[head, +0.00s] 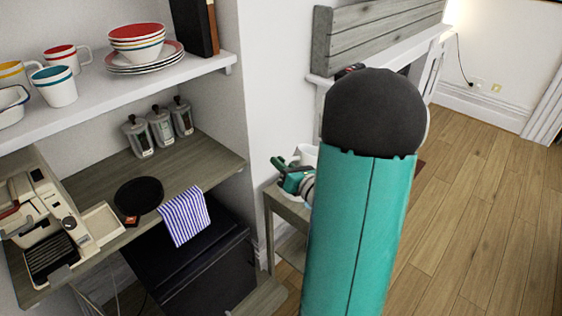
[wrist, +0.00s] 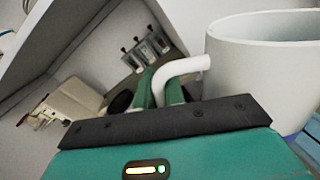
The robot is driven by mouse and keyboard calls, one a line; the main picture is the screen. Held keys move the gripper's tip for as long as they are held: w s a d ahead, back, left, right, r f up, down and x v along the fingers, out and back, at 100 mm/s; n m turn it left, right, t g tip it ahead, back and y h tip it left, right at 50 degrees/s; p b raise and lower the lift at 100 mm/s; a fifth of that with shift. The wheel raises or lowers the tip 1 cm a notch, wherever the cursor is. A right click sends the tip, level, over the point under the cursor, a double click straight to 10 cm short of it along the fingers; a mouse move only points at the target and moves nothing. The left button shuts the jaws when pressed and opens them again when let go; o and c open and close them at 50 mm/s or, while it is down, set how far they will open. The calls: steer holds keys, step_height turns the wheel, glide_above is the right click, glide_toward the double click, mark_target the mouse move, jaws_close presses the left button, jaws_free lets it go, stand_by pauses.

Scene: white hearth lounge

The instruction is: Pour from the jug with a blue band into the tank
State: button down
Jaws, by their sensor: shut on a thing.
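The white jug (wrist: 262,75) fills the right of the wrist view, open at the top, with a bluish strip low on its wall. Its white handle (wrist: 185,68) reaches between the green fingers of my gripper (wrist: 160,88), which is shut on it. In the head view, my gripper (head: 292,177) and a little of the jug (head: 305,154) show over a small side table, mostly hidden by my arm. Whether the jug touches the table cannot be told. The coffee machine (head: 38,205) stands on the counter at left; I cannot clearly make out a tank.
Wooden counter (head: 95,180) holds several lidded jars (head: 160,127), a black round dish (head: 138,195) and a striped cloth (head: 184,215). A white shelf (head: 120,88) with cups and bowls hangs above it. The side table (head: 290,207) stands by the wall. Wooden floor (head: 480,200) at right is clear.

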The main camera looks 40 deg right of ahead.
steer(key=shift+f, duration=0.5)
steer(key=shift+d+f+m, duration=0.1)
steer(key=shift+f+m, duration=0.2)
steer(key=shift+f, duration=0.95)
steer(key=shift+d+r+m, duration=0.2)
steer(key=shift+r+m, duration=0.4)
steer(key=shift+r, duration=0.05)
steer(key=shift+d+r+m, duration=0.15)
steer(key=shift+r+m, duration=0.45)
steer(key=shift+d+r+m, duration=0.15)
steer(key=shift+r+m, duration=0.1)
steer(key=shift+m, duration=0.05)
steer(key=shift+r, duration=0.1)
